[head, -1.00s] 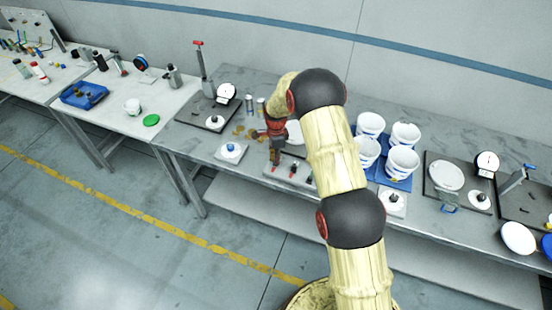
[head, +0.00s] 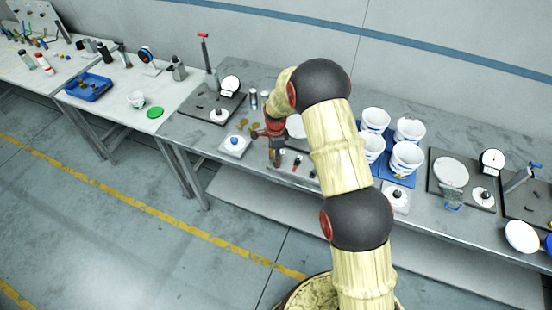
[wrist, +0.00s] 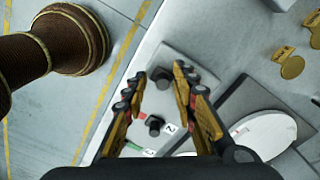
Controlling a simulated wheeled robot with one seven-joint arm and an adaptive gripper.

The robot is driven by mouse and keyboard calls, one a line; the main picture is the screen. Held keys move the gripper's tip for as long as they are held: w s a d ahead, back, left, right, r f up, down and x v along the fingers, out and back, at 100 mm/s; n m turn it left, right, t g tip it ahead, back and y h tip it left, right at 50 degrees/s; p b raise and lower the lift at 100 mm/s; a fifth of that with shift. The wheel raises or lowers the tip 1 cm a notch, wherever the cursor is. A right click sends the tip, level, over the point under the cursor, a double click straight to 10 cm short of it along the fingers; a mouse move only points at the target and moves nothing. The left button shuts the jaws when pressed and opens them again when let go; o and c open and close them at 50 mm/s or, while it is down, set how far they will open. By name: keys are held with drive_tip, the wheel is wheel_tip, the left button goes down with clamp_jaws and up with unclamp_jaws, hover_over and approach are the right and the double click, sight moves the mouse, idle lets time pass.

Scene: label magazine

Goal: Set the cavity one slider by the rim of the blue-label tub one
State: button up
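My gripper (head: 276,160) points down over a grey slider plate (wrist: 190,55) near the bench's front edge. In the wrist view its fingers (wrist: 160,74) are open. One dark slider knob (wrist: 162,80) appears between the fingertips; I cannot tell whether they touch it. A second dark knob (wrist: 155,125) sits nearer the palm, beside a red mark and a white label that seems to read 2. I cannot tell which knob is cavity one. White tubs with blue labels stand on a blue mat to the right, the front one (head: 405,160) clearest; their numbers are unreadable.
A white round disc (wrist: 265,133) lies on a dark plate beside the slider plate. Gold tags (wrist: 291,67) lie farther along. A white pad with a blue knob (head: 235,146) stands left of my gripper. A dial scale (head: 491,162) stands right of the tubs.

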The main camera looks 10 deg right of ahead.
idle(0.3)
wheel_tip(320, 180, up, 12)
idle(0.5)
idle(0.4)
drive_tip(key=s+r+n+t+b, duration=0.2)
drive_tip(key=s+r+n+b, duration=0.2)
drive_tip(key=s, duration=0.8)
drive_tip(key=s+d+r+n+t+b, duration=0.1)
drive_tip(key=s+r+n+b, duration=0.3)
drive_tip(key=s, duration=0.9)
drive_tip(key=s+d+r+n+t+b, duration=0.1)
drive_tip(key=s+r+n+t+b, duration=0.1)
drive_tip(key=s+r+n+b, duration=0.2)
drive_tip(key=shift+s+d+r+n+t+b, duration=0.1)
drive_tip(key=shift+s+n+b, duration=0.45)
drive_tip(key=shift+s+n, duration=0.75)
drive_tip(key=shift+s+a+n+t+b, duration=0.1)
drive_tip(key=shift+s+n+b, duration=0.6)
drive_tip(key=shift+s, duration=1)
drive_tip(key=shift+s+d+r+n+t+b, duration=0.1)
drive_tip(key=shift+s+n+b, duration=0.3)
drive_tip(key=shift+s+n, duration=0.95)
